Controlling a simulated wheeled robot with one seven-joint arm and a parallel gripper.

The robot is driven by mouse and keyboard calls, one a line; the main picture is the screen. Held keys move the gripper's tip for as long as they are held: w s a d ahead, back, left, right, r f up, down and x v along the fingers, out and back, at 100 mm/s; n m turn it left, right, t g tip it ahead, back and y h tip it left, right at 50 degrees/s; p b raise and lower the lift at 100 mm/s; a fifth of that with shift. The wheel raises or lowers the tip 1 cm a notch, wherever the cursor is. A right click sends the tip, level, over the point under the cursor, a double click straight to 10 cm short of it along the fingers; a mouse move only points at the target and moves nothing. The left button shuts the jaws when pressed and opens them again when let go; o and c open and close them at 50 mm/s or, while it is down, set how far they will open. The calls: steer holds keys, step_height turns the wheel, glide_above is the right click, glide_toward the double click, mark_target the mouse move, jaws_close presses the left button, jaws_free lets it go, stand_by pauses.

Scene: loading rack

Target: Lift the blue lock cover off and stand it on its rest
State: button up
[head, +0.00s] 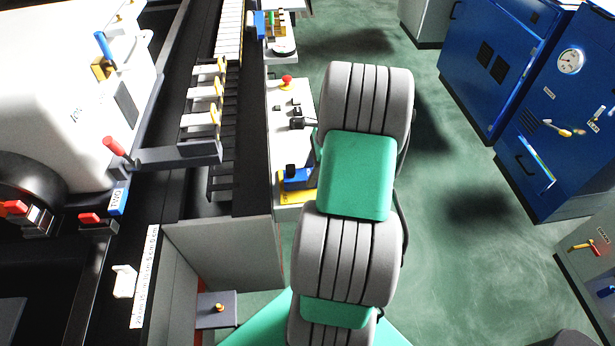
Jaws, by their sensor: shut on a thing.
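My gripper is not visible; my own grey and green arm fills the middle of the head view and hides what lies behind it. A blue piece with a black top (297,181) shows at the arm's left edge, above a yellow base (297,199) at the near end of the pale console (290,145). It may be the lock cover, but the arm hides its right part and I cannot tell whether it is held. Another blue block (258,25) stands at the console's far end. I cannot make out the rest for certain.
A red button (286,83) and black fittings (297,123) sit on the console. A dark rack with yellow-tipped brackets (204,92) stands left of it. Blue cabinets (520,75) stand at the right. The green floor (460,240) between arm and cabinets is clear.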

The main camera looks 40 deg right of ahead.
jaws_close()
stand_by(0.5)
steer(key=shift+r, duration=0.1)
steer(key=shift+r+p, duration=3.7)
